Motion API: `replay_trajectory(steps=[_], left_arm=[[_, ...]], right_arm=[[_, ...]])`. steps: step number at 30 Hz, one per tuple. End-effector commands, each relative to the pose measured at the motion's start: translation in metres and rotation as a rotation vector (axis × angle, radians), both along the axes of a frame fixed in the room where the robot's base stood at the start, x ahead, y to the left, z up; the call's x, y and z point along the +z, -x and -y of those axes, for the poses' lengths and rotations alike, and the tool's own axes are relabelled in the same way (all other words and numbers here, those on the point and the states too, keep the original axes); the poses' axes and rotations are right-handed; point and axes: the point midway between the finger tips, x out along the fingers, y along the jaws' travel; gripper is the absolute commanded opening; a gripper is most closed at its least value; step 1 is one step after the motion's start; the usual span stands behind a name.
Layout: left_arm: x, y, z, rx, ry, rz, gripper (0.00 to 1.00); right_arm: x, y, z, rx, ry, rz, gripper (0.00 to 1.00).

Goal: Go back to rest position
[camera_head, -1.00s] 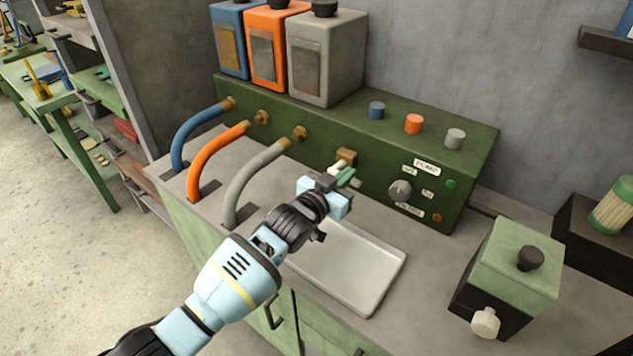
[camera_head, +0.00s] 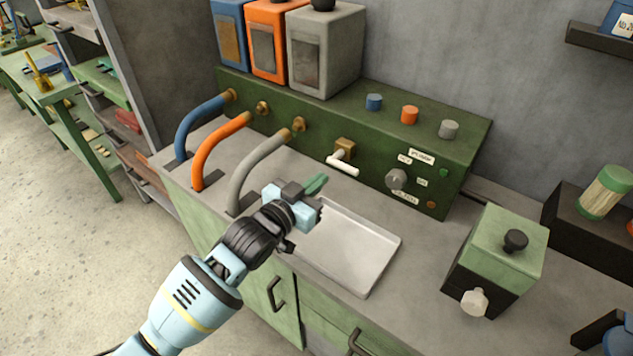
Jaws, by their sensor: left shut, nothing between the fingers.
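My left gripper (camera_head: 316,186) is shut and empty. It hangs over the left part of the shallow grey tray (camera_head: 368,252) on the counter, apart from the green pump panel. Its light blue and black arm comes in from the bottom left. A white-handled brass tap (camera_head: 342,163) sticks out of the panel behind the gripper, with nothing touching it.
The green panel (camera_head: 285,122) bears blue, orange and grey tanks and a pump knob (camera_head: 396,179). Blue, orange and grey hoses (camera_head: 262,170) curve down left of the gripper. A green-and-black box (camera_head: 497,262) stands to the right. Open floor lies at the left.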

Motion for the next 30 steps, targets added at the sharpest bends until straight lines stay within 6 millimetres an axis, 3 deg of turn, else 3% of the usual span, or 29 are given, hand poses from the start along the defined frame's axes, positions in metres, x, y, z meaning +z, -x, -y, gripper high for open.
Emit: replay_trajectory(steps=[12, 17, 23, 30], left_arm=[[-0.001, 0.000, 0.000, 0.001, 0.000, -0.002, 0.00], [-0.023, 0.016, -0.007, 0.022, -0.013, -0.070, 0.00], [-0.088, 0.076, -0.037, 0.101, -0.079, -0.305, 0.00], [-0.157, 0.177, -0.091, 0.206, -0.193, -0.633, 0.00]], right_arm=[[0.001, -0.001, -0.004, -0.011, -0.009, 0.002, 0.00], [0.001, -0.001, -0.003, -0.011, -0.009, 0.002, 0.00], [0.001, -0.001, -0.003, -0.008, -0.007, 0.002, 0.00], [0.001, -0.001, -0.001, -0.002, -0.002, 0.003, 0.00]])
